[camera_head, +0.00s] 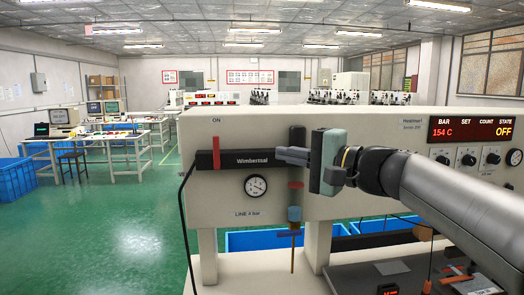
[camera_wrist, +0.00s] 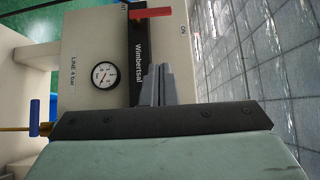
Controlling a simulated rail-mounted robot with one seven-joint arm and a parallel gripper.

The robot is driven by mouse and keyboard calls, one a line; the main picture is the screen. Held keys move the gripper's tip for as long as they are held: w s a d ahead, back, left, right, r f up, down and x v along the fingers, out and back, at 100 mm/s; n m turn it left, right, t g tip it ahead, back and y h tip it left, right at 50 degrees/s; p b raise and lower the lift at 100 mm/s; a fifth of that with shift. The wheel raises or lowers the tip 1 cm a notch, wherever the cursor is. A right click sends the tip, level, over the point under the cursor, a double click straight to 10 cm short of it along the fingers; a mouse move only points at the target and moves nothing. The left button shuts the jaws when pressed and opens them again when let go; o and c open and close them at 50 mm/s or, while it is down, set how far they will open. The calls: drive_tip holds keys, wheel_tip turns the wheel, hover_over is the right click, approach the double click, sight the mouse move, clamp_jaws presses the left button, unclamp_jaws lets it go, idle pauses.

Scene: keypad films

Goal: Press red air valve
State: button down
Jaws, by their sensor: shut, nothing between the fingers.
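In the wrist view the red lever (camera_wrist: 152,13) shows at the top, beyond the fingertips. My gripper (camera_head: 281,154) is shut and empty, at the right end of the black bar, to the right of the lever and apart from it. Its grey fingers (camera_wrist: 159,75) point along the bar towards the lever. I cannot tell whether the fingers touch the bar.
A pressure gauge (camera_head: 256,186) sits below the bar. A blue fitting (camera_head: 294,213) on a brass rod is below my gripper. A display (camera_head: 470,129) shows 154 C and STATE OFF. A black cable (camera_head: 182,215) hangs at the panel's left edge. Open green floor lies to the left.

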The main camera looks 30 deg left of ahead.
drive_tip(key=p, duration=0.3)
approach(217, 151)
drive_tip(key=w+a, duration=0.3)
drive_tip(key=w, duration=0.2)
drive_tip(key=s+a, duration=0.2)
drive_tip(key=a, duration=0.1)
drive_tip(key=shift+s+a+r+p, duration=0.2)
drive_tip(key=shift+s+r+p, duration=0.05)
drive_tip(key=shift+r+p, duration=0.1)
drive_tip(key=shift+w+d+r, duration=0.1)
drive_tip(key=shift+p, duration=0.3)
